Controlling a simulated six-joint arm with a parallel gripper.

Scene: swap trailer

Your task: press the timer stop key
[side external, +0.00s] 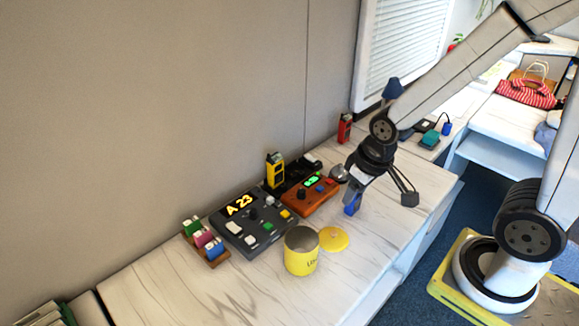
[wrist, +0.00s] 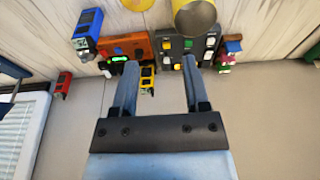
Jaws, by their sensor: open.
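The orange box with a lit green display (side external: 310,193) stands on the white bench, beside the grey console. Its top carries small coloured keys, including a red and a blue one; their labels are too small to read. The orange box (wrist: 139,41) also shows at the top of the wrist view, partly hidden by a finger. My gripper (side external: 380,197) is open and empty, above the bench to the right of the box. In the wrist view my gripper (wrist: 160,66) has its fingers spread, pointing toward the box and console.
The grey console (side external: 255,222) shows "A 23". A yellow canister (side external: 301,260) and its lid (side external: 333,239) stand in front. A blue radio (wrist: 88,28) is beside the orange box. A yellow radio (side external: 275,172) stands behind. A block rack (side external: 217,259) is left; bench front right is clear.

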